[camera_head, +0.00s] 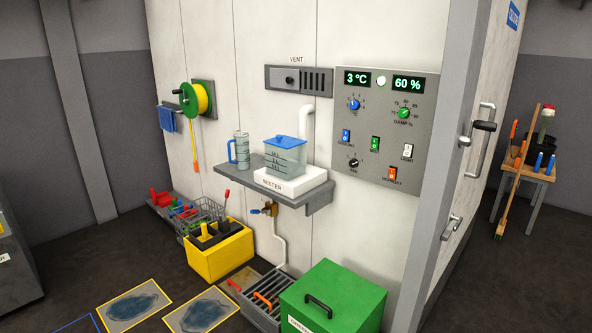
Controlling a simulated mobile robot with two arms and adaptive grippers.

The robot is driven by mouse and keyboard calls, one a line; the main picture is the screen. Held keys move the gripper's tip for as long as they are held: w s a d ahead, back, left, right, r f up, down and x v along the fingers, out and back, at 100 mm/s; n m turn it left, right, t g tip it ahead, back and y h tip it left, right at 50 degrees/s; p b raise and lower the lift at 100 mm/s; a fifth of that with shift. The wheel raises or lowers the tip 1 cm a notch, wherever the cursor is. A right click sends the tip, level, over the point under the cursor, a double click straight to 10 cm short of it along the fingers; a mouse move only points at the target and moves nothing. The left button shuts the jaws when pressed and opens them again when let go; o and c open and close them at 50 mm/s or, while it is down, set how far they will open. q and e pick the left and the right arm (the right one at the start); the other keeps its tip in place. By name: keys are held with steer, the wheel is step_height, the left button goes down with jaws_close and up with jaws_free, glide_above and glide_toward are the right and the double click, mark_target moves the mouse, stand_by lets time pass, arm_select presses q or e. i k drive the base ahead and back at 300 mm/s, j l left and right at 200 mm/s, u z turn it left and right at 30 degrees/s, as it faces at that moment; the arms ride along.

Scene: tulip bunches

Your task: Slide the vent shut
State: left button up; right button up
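The vent (299,80) is a dark grey plate on the pale wall, under the label VENT. Its slider knob (289,81) is a small dark knob on a plain cover at the left part of the plate. Several upright slots (318,82) show uncovered at the right part. Neither of my grippers shows in the head view.
A control panel (427,123) is right of the vent. Below, a grey shelf (319,203) holds a jug (240,150) and a mister (286,158). A white pipe (307,128) rises near the vent. A hose reel (195,99) hangs left. A green box (350,290) and yellow caddy (222,262) stand on the floor.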

mark_target(283, 79)
steer(key=i+j, duration=0.3)
steer(key=i, duration=0.2)
steer(key=i+j, duration=0.35)
steer(key=i, duration=0.1)
